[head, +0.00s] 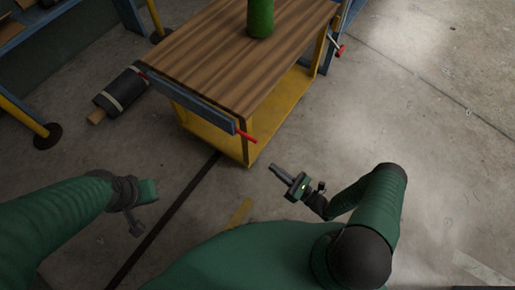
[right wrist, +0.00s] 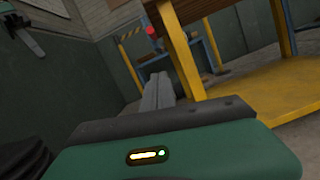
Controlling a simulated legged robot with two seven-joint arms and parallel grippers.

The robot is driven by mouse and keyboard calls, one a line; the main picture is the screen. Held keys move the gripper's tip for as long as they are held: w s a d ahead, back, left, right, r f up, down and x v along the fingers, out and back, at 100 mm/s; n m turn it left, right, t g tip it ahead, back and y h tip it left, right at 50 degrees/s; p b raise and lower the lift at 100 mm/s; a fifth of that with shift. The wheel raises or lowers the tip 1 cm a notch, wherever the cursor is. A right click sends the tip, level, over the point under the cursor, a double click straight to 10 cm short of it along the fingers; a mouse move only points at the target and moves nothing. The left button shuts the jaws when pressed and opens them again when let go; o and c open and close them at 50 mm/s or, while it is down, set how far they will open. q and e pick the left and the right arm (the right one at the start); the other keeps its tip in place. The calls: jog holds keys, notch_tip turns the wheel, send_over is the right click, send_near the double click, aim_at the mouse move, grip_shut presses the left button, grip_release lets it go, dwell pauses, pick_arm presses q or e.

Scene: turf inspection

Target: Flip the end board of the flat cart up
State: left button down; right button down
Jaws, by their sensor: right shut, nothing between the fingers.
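The flat cart (head: 235,60) has a wooden top and a yellow frame. Its blue end board (head: 190,103) hangs along the near end, below the level of the top, with a red grip (head: 246,137) at its right corner. My right gripper (head: 273,168) is shut and empty, just in front of and to the right of that corner, apart from the board. In the right wrist view its fingers (right wrist: 158,90) are together, with a red part (right wrist: 152,32) beyond them. My left gripper (head: 143,199) is at lower left, away from the cart; its fingers are unclear.
A green cylinder (head: 260,18) stands on the cart top. A dark roll (head: 121,92) lies on the floor left of the cart. A blue and yellow rack (head: 30,40) stands at upper left. The concrete floor at right is clear.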

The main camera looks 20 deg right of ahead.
jog(key=w+a+r+b, duration=0.1)
jog(key=w+a+r, duration=0.4)
jog(key=w, duration=0.3)
jog(key=shift+w+r, duration=0.2)
jog(key=shift+r, duration=0.45)
notch_tip(320, 180, up, 11)
jog(key=p, duration=0.9)
jog(key=shift+p, duration=0.35)
jog(key=shift+w+f, duration=0.1)
jog(key=shift+f, duration=0.05)
